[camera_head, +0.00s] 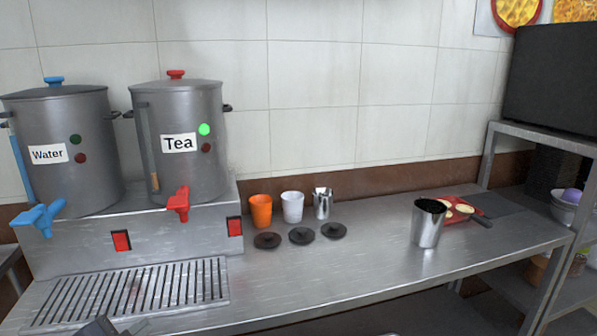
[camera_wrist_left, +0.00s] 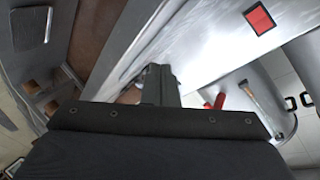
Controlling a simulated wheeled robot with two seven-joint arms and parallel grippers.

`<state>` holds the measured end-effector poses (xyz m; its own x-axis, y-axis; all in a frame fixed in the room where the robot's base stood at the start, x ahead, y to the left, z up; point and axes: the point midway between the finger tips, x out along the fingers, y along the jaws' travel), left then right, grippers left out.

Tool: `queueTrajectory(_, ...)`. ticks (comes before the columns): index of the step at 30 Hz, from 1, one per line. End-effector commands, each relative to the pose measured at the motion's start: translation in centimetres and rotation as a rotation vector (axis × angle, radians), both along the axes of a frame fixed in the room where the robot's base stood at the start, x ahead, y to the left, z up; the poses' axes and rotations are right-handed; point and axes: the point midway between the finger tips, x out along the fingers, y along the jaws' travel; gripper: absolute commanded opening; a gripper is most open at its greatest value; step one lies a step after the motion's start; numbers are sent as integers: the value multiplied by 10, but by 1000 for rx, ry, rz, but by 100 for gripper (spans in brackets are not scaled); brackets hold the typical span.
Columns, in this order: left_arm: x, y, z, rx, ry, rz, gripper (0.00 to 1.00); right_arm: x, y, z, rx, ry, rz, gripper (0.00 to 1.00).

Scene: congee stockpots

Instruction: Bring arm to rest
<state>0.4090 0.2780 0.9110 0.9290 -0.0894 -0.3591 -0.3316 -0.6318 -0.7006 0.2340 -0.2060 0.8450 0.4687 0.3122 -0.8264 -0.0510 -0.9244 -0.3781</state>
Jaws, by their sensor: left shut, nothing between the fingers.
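My left gripper (camera_head: 115,328) shows only as a small grey part at the bottom edge of the head view, in front of the drip grate. In the left wrist view its fingers (camera_wrist_left: 158,82) are shut with nothing between them. They are apart from the red tap and the steel stand seen beyond them. My right gripper is not in view.
The Water pot (camera_head: 65,150) and the Tea pot (camera_head: 180,140) stand on a steel stand over a drip grate (camera_head: 130,296). Cups, black lids (camera_head: 302,236) and a steel cup (camera_head: 428,225) stand on the counter (camera_head: 350,275). A red tray (camera_head: 468,202) lies at the right.

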Motion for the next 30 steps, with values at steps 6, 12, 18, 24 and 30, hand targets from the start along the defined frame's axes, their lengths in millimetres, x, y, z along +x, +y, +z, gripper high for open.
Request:
queueTrajectory(6,-64,-2,-34,-444,319,294,0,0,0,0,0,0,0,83)
queueTrajectory(12,-124,-34,-57,-773,595,470,0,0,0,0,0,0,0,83)
queueTrajectory(18,-178,-74,-65,-1003,840,582,0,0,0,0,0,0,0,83)
queueTrajectory(24,-176,-73,-12,-997,840,581,0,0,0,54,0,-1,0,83)
queueTrajectory(30,-175,-72,38,-996,839,580,0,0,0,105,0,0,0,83)
